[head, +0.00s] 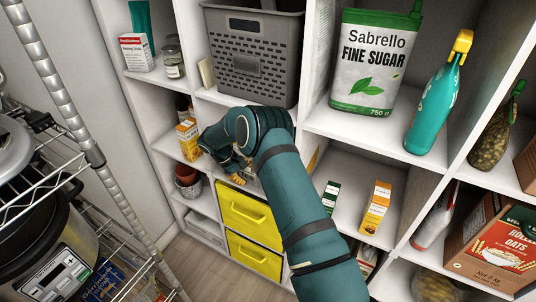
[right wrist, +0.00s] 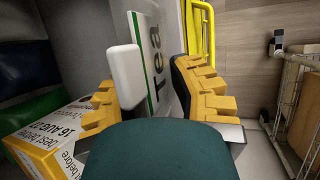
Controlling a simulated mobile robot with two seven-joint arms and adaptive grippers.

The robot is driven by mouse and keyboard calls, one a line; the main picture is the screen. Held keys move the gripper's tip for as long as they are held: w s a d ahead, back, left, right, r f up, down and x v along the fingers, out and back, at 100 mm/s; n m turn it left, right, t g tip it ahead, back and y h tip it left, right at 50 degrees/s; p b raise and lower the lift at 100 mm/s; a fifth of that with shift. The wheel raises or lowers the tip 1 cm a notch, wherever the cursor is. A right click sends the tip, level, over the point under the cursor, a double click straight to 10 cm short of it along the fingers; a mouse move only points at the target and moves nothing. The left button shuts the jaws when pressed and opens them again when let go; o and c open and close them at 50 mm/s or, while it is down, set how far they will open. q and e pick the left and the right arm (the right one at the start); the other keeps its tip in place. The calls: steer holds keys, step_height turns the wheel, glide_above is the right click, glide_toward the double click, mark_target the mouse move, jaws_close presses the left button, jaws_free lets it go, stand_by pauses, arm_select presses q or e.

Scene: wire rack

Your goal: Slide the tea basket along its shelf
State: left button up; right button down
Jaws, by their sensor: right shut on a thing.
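The tea basket's pale wall with a "Tea" label and a green stripe (right wrist: 158,62) shows between the fingers in the right wrist view. My right gripper (right wrist: 153,85) is shut on this wall, one finger on each side. In the head view my right arm reaches down to the shelf compartment above the yellow drawers. There the right gripper (head: 238,171) is partly hidden by my wrist, and most of the basket is hidden behind my arm. My left gripper is in neither view.
A yellow and white box (right wrist: 50,140) lies close beside one finger. Yellow drawers (head: 252,218) sit below. A grey basket (head: 222,75) and a sugar tin (head: 375,45) stand above. Small boxes (head: 376,208) stand right of my arm. A wire rack (head: 75,165) is at left.

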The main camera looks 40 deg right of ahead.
steer(key=s+a, duration=0.3)
steer(key=a, duration=0.4)
steer(key=shift+p, duration=0.4)
stand_by(1.3)
steer(key=shift+a+f, duration=0.1)
steer(key=shift+a, duration=0.1)
stand_by(0.3)
steer(key=shift+s+a, duration=0.35)
steer(key=shift+a, duration=0.4)
steer(key=shift+s+a, duration=0.35)
steer(key=shift+a, duration=0.35)
steer(key=shift+c, duration=1.7)
jaws_free()
